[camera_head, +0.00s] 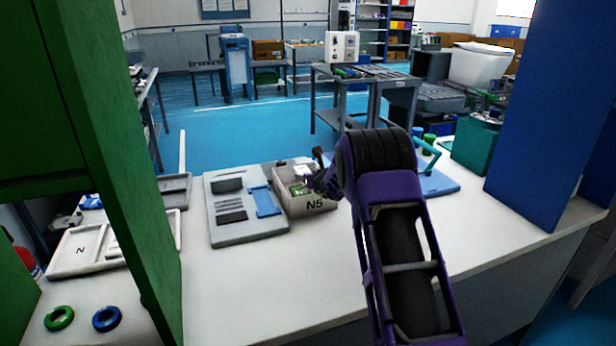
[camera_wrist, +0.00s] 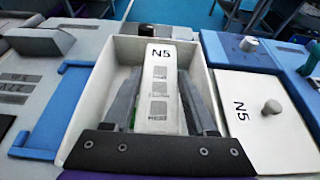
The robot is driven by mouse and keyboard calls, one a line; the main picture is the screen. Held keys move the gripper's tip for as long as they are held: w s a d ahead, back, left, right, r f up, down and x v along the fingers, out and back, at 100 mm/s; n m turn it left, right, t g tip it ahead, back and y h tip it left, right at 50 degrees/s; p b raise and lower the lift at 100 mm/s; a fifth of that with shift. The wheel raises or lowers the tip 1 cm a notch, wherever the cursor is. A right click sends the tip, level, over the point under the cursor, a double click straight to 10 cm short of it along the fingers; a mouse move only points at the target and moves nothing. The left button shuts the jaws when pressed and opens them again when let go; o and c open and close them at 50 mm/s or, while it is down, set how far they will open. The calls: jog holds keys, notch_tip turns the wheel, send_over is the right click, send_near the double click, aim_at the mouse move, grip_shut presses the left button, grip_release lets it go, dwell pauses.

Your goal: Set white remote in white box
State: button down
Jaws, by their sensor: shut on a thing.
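The white box (camera_head: 305,204), labelled N5, stands open on the white table; its wall also shows in the wrist view (camera_wrist: 89,84). The white remote (camera_wrist: 160,72), marked N5 with grey panels, lies lengthwise between the fingers of my gripper (camera_wrist: 158,100). My gripper is shut on it, inside the outline of the box opening. I cannot tell whether the remote touches the box floor. In the head view my gripper (camera_head: 320,182) is at the box, partly hidden by my arm. Something green shows inside the box.
A white lid (camera_wrist: 262,118) with a knob, also marked N5, lies right of the box in the wrist view. A grey panel (camera_head: 238,222) with a blue part sits left. Green (camera_head: 59,318) and blue (camera_head: 106,319) rings lie front left. The front middle table is clear.

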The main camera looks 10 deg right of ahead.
jog(key=shift+f+b, duration=0.3)
jog(key=shift+f, duration=0.1)
jog(key=shift+c, duration=1)
grip_release()
jog(key=shift+r, duration=0.15)
jog(key=shift+r+p, duration=0.25)
jog(key=shift+p, duration=0.15)
jog(key=v, duration=1.2)
jog(key=shift+r, duration=0.35)
